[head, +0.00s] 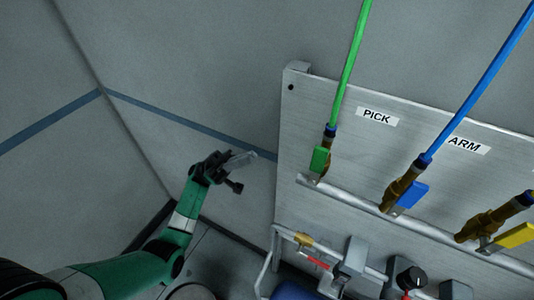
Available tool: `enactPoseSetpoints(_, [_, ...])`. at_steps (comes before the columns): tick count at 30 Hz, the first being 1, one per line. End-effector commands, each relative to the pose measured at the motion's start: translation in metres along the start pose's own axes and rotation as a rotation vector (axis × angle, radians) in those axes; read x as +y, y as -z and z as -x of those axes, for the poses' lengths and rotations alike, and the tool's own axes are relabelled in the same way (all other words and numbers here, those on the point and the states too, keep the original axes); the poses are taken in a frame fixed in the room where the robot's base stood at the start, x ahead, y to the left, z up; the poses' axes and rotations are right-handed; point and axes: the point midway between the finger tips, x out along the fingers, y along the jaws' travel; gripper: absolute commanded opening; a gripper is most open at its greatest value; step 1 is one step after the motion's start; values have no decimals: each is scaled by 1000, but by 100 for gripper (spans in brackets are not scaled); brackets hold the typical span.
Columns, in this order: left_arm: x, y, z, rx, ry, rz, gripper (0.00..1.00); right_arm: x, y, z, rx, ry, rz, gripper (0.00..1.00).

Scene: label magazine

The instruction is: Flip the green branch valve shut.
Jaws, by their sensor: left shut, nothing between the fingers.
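The green branch valve has a brass body (329,136) at the lower end of a green hose (349,70), mounted on a grey panel. Its green handle (319,160) sits at the valve's lower left side, roughly in line with the hose. A label reading PICK (377,116) is to its right. My left gripper (243,158) is shut and empty, left of the panel's edge and apart from the green handle. My right gripper is not in view.
A blue-handled valve (412,195) labelled ARM (466,145) and a yellow-handled valve (517,236) stand to the right on the same silver pipe (350,198). Below are a red lever (315,261) and a black knob (411,278). The floor left of the panel looks clear.

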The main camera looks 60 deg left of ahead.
Motion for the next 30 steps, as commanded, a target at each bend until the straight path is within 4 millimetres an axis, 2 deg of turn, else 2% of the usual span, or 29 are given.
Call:
enactPoseSetpoints(13, [1, 4, -96, 1, -4, 3, 0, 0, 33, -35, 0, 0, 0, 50])
enactPoseSetpoints(15, [0, -9, -103, 1, -1, 6, 0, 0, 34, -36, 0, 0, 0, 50])
enactPoseSetpoints(21, [0, -25, -116, 0, 1, 3, 0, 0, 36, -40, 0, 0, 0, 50])
enactPoseSetpoints(30, [0, -28, -117, 0, 1, 0, 0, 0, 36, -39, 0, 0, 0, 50])
